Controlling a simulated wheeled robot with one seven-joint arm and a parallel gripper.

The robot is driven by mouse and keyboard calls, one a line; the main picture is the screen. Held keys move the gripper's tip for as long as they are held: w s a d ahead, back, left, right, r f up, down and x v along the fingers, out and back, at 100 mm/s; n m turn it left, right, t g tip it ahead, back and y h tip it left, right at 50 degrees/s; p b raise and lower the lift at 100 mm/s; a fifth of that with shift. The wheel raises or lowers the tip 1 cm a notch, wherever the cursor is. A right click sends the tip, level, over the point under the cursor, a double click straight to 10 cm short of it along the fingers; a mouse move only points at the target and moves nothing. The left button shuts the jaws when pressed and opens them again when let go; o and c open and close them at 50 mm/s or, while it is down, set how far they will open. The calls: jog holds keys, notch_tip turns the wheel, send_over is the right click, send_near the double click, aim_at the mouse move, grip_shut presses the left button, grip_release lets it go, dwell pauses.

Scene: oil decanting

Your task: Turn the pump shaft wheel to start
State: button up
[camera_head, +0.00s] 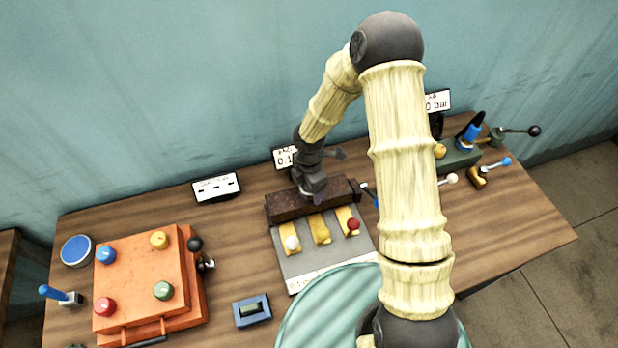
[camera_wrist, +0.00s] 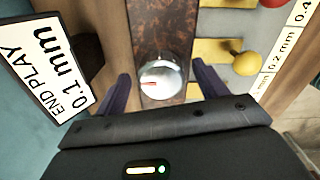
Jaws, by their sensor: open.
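A round silver wheel with a red mark on its face (camera_wrist: 162,82) sits on a rusty brown block (camera_wrist: 165,30) in the wrist view. I take it for the pump shaft wheel. My gripper (camera_wrist: 160,74) is open, with one dark finger on each side of the wheel. A gap shows on both sides, so the fingers look apart from it. In the head view the rusty block (camera_head: 340,193) lies near the back middle of the table, and my gripper (camera_head: 313,188) is over it. My wrist hides the wheel there.
A grey plate (camera_head: 335,255) with yellow strips and white, yellow and red knobs lies in front of the block. An "END PLAY 0.1 mm" sign (camera_wrist: 45,70) stands close behind. An orange box (camera_head: 140,280) is at left; levers (camera_head: 487,172) are at right.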

notch_tip(320, 180, up, 17)
jog(key=b, duration=0.1)
jog(key=shift+r, duration=0.2)
dwell(0.6)
jog(key=s+d+r+m+t, duration=0.2)
jog(key=s+d+m, duration=1)
jog(key=m, duration=1.1)
jog(key=shift+s+d+r+m+t, duration=0.3)
jog(key=shift+d, duration=0.45)
